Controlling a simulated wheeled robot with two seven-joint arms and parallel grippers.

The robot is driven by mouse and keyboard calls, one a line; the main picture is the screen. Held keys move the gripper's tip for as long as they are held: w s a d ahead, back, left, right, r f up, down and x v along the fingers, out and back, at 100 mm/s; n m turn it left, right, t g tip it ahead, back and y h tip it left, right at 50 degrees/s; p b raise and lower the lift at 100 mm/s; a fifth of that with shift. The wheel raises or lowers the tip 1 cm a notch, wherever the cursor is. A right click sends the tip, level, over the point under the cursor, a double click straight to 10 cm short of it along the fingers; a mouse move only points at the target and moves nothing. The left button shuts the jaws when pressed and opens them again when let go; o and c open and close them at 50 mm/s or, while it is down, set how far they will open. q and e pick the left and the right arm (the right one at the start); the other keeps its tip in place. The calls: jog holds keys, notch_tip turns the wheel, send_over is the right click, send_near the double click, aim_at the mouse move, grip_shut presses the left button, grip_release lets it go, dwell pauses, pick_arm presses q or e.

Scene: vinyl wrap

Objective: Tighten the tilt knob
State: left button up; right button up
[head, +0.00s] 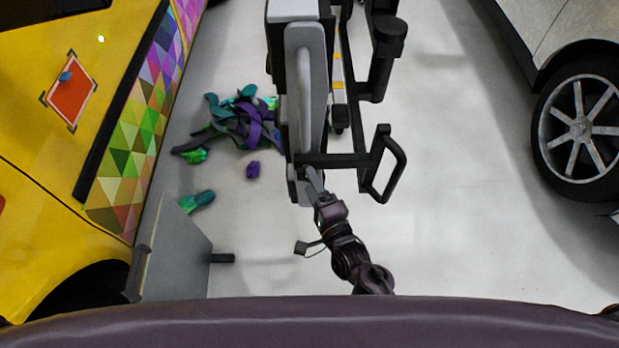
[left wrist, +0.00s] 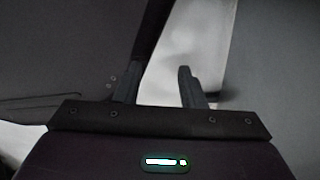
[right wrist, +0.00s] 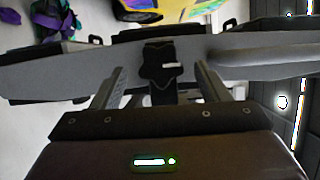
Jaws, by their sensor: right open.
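In the right wrist view a dark star-shaped knob (right wrist: 160,66), which looks like the tilt knob, sits on the side of a long grey panel (right wrist: 70,75). My right gripper (right wrist: 160,82) is open, with one finger on each side of the knob and visible gaps to it. In the head view my right gripper (head: 314,182) reaches the near end of the tall grey and black machine (head: 305,90); the knob cannot be made out there. My left gripper (left wrist: 158,78) is open and empty in the left wrist view and does not show in the head view.
A yellow car (head: 50,150) with colourful triangle wrap stands at left. Crumpled green and purple scraps (head: 240,120) lie on the floor. A black handle (head: 390,165) juts from the machine. A pale car (head: 580,30) is at right; floor between is clear.

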pick_arm(q)
jog(key=shift+s, duration=0.75)
pick_arm(e)
jog(key=v, duration=0.5)
jog(key=shift+s+d, duration=0.15)
jog(key=shift+s, duration=0.15)
pick_arm(q)
jog(key=shift+s, duration=0.1)
pick_arm(e)
jog(key=shift+f, duration=0.1)
